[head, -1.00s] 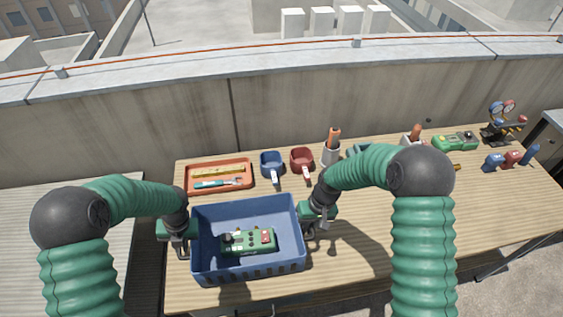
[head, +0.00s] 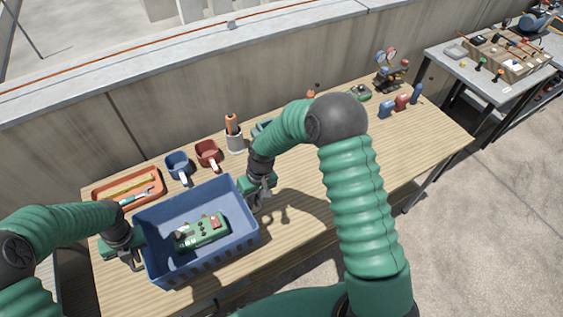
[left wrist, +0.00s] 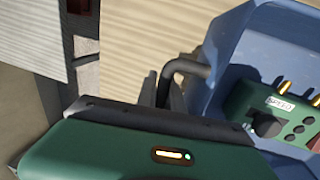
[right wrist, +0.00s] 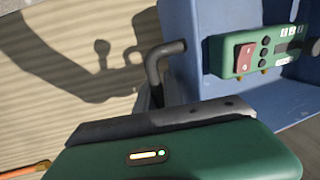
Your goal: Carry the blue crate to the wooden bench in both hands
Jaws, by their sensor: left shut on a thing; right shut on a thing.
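The blue crate (head: 206,264) is over the near left part of the wood-topped bench (head: 330,190) in the head view. I cannot tell whether its base touches the wood. A green device with a red switch (head: 202,231) lies in the crate. My left gripper (head: 128,248) is shut on the crate's left side. My right gripper (head: 260,190) is shut on its right side. The wrist views show a dark bent handle at each side, on the left (left wrist: 182,78) and on the right (right wrist: 158,65), beside the crate wall. The fingertips are mostly hidden.
Gauges (head: 388,72) stand at the bench's far right end. A grey table (head: 490,85) with a loaded box stands farther right, past open floor (head: 480,190).

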